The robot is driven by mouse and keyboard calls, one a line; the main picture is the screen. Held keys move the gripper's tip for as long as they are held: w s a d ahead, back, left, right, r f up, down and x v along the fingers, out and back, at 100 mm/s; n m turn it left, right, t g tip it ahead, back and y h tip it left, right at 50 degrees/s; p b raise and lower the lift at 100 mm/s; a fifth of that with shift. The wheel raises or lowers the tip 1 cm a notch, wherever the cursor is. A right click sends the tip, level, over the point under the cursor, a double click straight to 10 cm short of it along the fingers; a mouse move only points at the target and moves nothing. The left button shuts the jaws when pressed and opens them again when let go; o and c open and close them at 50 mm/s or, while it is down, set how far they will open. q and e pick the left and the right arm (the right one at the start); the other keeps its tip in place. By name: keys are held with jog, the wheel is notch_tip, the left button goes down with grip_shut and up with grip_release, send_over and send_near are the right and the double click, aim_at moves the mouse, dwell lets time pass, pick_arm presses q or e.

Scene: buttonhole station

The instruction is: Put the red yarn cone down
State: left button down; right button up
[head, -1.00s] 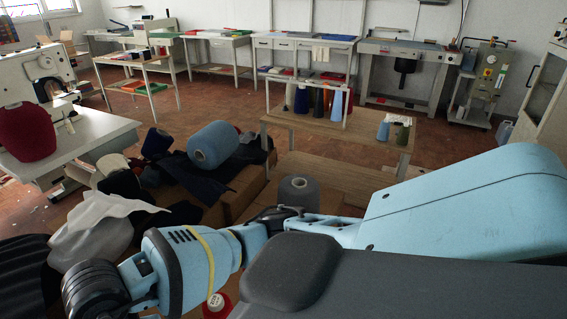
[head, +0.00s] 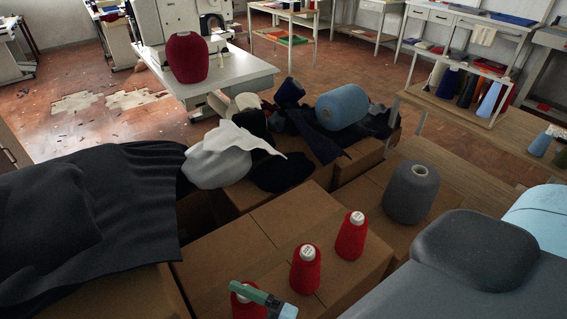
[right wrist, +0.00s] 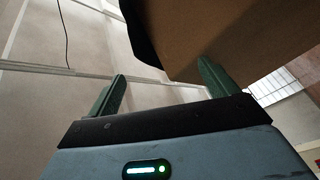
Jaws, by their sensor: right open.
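Red yarn cones with pale tops stand on the cardboard boxes in the head view: one at the right (head: 351,238), one in the middle (head: 305,272), and one at the bottom edge (head: 247,308), partly cut off.
A grey yarn cone (head: 411,193) and a large blue one (head: 342,107) are on or by the boxes. Dark cloth (head: 95,215) covers the left side, with white cloth (head: 225,155) beside it. A large red cone (head: 187,58) sits on the machine table.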

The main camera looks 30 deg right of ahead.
pick_arm(q)
jog(key=shift+s+f, duration=0.1)
jog(key=shift+s, duration=0.15)
pick_arm(e)
jog(key=s+d+f+m+g+h, duration=0.4)
jog(key=s+d+f+m, duration=0.2)
jog(key=s+f, duration=0.4)
jog(key=s+d+f+m+g+h, duration=0.4)
jog(key=s+d+f+m, duration=0.2)
jog(key=s+f+m, duration=0.2)
notch_tip(320, 180, down, 2)
jog(key=s, duration=0.2)
jog(key=shift+s+d+f+m+g+h, duration=0.15)
jog(key=shift+s+f+m+g+h, duration=0.15)
jog(key=shift+s+m+g, duration=0.1)
jog(key=shift+w, duration=0.1)
pick_arm(q)
jog(key=w+r+t+p, duration=0.1)
jog(key=w+r+p, duration=0.3)
jog(key=w+r, duration=0.1)
jog(key=shift+a+r, duration=0.2)
jog(key=shift+r, duration=0.55)
pick_arm(e)
jog(key=w+r+t, duration=0.1)
jog(key=w+r, duration=0.3)
jog(key=r, duration=0.2)
jog(key=shift+w+d+t, duration=0.2)
jog(key=shift+t, duration=0.1)
